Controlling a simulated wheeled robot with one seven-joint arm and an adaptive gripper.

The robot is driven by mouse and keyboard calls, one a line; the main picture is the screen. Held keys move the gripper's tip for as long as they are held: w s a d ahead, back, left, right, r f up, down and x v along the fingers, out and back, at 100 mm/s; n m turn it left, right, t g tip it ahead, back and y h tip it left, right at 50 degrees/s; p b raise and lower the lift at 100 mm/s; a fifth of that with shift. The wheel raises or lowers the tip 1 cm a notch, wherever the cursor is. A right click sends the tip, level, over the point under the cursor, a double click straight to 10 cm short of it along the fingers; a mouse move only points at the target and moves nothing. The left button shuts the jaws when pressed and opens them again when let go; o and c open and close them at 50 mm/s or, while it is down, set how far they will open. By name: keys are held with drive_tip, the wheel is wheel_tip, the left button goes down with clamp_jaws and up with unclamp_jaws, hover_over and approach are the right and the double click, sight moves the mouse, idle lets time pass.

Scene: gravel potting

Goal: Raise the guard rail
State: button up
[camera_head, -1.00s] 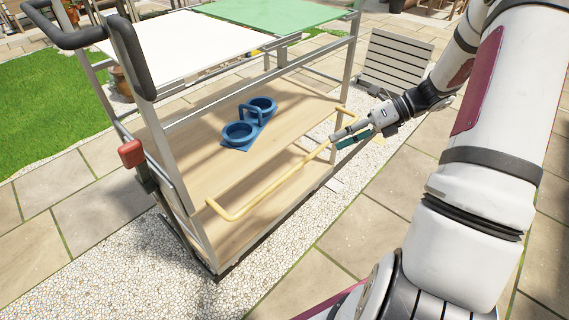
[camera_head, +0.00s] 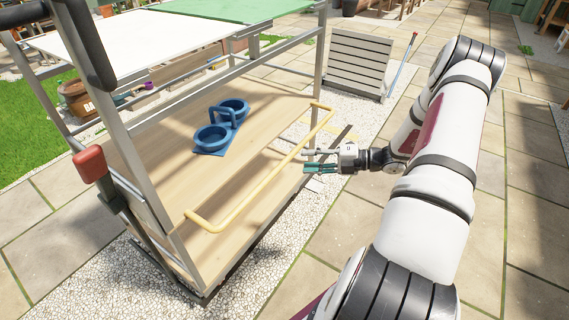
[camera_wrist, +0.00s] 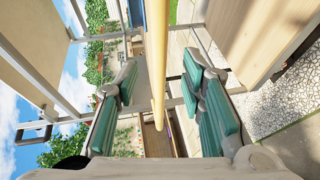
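The yellow guard rail (camera_head: 262,184) runs along the front of the cart's wooden shelf, with bent ends at left and right. It sits low, close to the shelf's level. My gripper (camera_head: 305,160) is outside the cart, near the rail's right half, with its fingertips pointing left at the rail. In the wrist view, the rail (camera_wrist: 157,60) runs down the middle, between the two spread teal fingers of my gripper (camera_wrist: 160,95), with a gap on each side. The gripper is open and holds nothing. I cannot tell how far the rail lies beyond the fingertips.
A blue double-ring holder (camera_head: 213,139) stands on the wooden shelf (camera_head: 165,180). A red-handled lever (camera_head: 90,163) is at the cart's left post. White and green panels (camera_head: 110,43) top the cart. A slatted grey crate (camera_head: 347,62) stands behind.

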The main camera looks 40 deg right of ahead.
sight(285, 158)
drive_tip(key=b+x, duration=0.2)
drive_tip(key=x, duration=0.6)
clamp_jaws()
